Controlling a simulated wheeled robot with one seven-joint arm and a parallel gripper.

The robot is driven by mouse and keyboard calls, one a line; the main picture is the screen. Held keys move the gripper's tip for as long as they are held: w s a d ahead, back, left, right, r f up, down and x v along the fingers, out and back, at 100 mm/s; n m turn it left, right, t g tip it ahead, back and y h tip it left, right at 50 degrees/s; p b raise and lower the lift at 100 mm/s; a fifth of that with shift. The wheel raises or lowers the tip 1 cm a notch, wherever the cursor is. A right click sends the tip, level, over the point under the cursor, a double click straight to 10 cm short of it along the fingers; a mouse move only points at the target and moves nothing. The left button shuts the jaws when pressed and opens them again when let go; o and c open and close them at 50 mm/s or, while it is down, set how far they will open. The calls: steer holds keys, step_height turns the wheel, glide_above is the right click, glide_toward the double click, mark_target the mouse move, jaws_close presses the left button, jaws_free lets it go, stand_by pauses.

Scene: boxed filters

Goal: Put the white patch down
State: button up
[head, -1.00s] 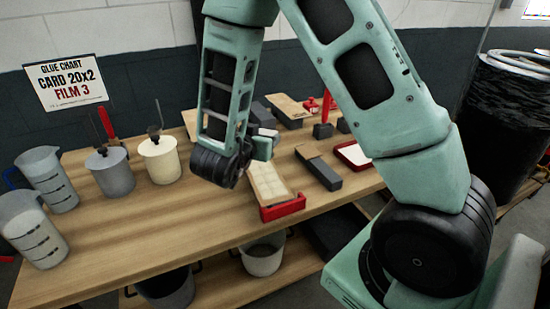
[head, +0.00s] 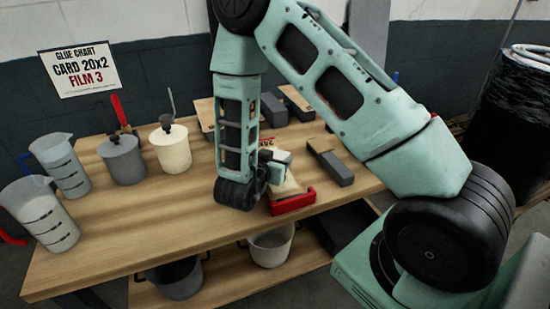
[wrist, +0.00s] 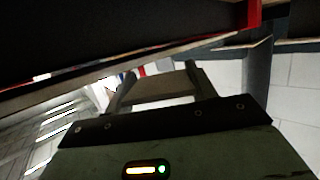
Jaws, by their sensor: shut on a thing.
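My gripper (head: 276,163) hangs over a pale tray with a red front edge (head: 293,201) near the front of the bench. In the wrist view its two fingers (wrist: 160,84) are shut on a flat pale piece (wrist: 165,87), which appears to be the white patch. In the head view a whitish edge (head: 281,155) shows beside the fingers. The wrist link hides most of the grip and part of the tray. I cannot tell whether the patch touches the tray.
A grey block with a brown top (head: 332,165) lies right of the tray. A cream pot (head: 170,150), a grey pot (head: 122,160) and clear jugs (head: 42,215) stand at left. Grey blocks (head: 273,112) sit behind. The bench's front left (head: 150,225) is bare.

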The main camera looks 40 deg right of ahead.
steer(key=shift+f+b, duration=0.35)
steer(key=shift+f, duration=0.1)
steer(key=shift+f, duration=0.15)
steer(key=o, duration=0.9)
steer(key=shift+o, duration=0.2)
